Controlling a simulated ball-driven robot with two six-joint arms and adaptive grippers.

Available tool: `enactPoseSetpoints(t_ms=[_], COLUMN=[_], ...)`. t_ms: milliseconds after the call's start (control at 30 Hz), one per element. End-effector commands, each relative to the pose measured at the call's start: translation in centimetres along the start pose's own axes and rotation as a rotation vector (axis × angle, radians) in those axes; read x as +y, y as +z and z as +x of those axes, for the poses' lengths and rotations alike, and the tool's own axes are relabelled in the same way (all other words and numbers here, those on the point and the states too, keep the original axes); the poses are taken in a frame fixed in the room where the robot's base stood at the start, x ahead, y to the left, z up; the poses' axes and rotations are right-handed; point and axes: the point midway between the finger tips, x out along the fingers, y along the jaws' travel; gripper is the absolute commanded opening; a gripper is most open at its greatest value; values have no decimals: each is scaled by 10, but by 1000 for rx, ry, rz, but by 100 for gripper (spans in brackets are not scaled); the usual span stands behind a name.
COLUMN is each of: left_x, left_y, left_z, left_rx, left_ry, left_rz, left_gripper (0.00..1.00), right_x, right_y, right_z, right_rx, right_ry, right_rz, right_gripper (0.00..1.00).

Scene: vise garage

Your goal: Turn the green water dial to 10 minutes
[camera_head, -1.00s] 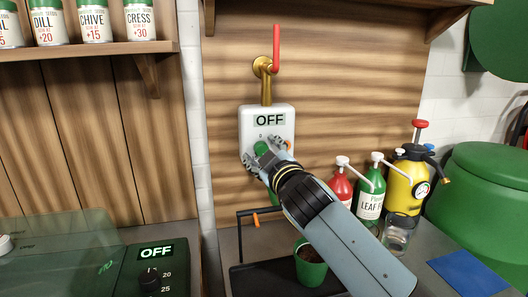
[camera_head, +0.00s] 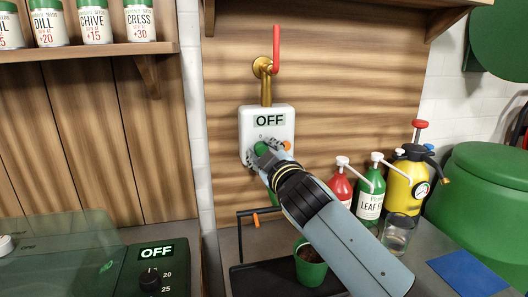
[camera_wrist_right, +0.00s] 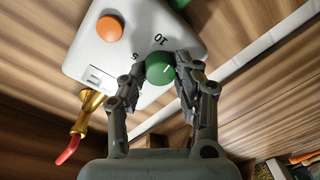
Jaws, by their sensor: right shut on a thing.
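The white water timer box (camera_head: 251,122) hangs on the wooden wall, its display reading OFF. It carries the green dial (camera_head: 262,150), which also shows in the right wrist view (camera_wrist_right: 160,68) with a white pointer mark and the numbers 5 and 10 beside it. My right gripper (camera_head: 264,160) is at the dial, its two fingers (camera_wrist_right: 158,78) on either side and shut on it. The fingers partly cover the dial in the head view. My left gripper is not in view.
An orange button (camera_wrist_right: 109,28) sits on the same box. A brass pipe with a red lever (camera_head: 276,48) rises above it. Below right stand a red bottle (camera_head: 339,188), a green bottle (camera_head: 370,193) and a yellow sprayer (camera_head: 405,182). A green pot (camera_head: 310,270) stands on the bench.

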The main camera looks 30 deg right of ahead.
Motion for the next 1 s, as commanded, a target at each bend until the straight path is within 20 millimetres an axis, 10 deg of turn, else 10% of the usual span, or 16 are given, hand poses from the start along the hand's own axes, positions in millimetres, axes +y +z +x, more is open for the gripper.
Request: enactPoseSetpoints(t_ms=[1000], left_x=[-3], left_y=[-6], left_z=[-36], left_rx=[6], left_ry=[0], left_rz=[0], left_gripper=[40], right_x=[-1], right_y=[0], right_z=[0], right_rx=[-29], right_ry=[-28], right_rz=[-498], right_gripper=[0])
